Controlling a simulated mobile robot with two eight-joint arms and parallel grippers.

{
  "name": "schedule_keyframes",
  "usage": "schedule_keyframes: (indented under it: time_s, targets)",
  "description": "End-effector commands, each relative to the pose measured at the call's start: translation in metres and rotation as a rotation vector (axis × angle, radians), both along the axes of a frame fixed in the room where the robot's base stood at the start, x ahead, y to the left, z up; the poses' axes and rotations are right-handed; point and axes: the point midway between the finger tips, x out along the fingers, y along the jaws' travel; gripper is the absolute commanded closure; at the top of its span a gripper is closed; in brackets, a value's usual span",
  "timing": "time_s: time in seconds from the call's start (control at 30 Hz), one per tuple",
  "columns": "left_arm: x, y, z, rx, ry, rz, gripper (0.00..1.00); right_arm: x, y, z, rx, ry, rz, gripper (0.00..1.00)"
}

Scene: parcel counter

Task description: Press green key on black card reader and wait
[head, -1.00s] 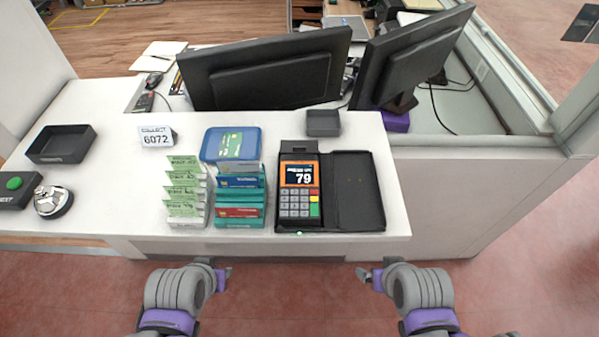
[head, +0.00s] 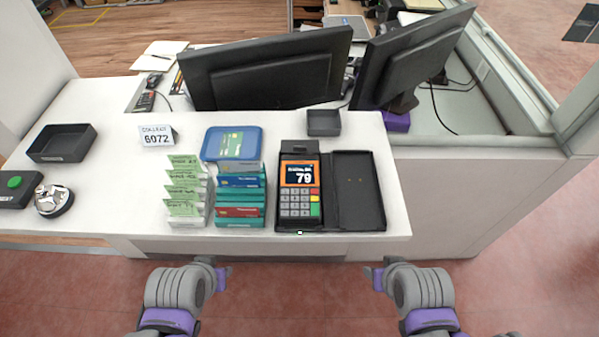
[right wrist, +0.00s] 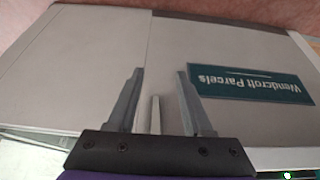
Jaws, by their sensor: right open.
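The black card reader (head: 300,188) lies face up near the counter's front edge, in the left half of an open black case. Its orange screen (head: 299,173) shows 79 under a small blurred line. The green key (head: 315,209) is at the lower right of its keypad, uncovered. My right gripper (head: 372,279) hangs in front of the counter, below and right of the reader, touching nothing. The right wrist view shows its jaws (right wrist: 158,95) open and empty. My left gripper (head: 224,275) also hangs before the counter, clear of everything; its jaw opening is unclear.
Green cards (head: 185,184) and a teal rack (head: 240,200) stand left of the reader. A small dark tray (head: 323,122) and two monitors (head: 265,75) stand behind. A black round-button box (head: 18,188) sits far left. The wrist view shows a Wendcroft Parcels sign (right wrist: 250,84).

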Motion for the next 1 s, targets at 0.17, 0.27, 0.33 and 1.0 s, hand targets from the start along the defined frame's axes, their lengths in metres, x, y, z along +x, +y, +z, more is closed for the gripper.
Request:
schedule_keyframes:
  time_s: [0.17, 0.27, 0.33, 1.0]
  targets:
    - [0.0, 0.0, 0.0, 0.0, 0.0, 0.0, 0.69, 0.0, 0.0, 0.0, 0.0, 0.0, 0.0, 0.84]
    - [0.0, 0.0, 0.0, 0.0, 0.0, 0.0, 0.69, 0.0, 0.0, 0.0, 0.0, 0.0, 0.0, 1.0]
    - [0.0, 0.0, 0.0, 0.0, 0.0, 0.0, 0.69, 0.0, 0.0, 0.0, 0.0, 0.0, 0.0, 1.0]
    - [0.0, 0.0, 0.0, 0.0, 0.0, 0.0, 0.69, 0.0, 0.0, 0.0, 0.0, 0.0, 0.0, 1.0]
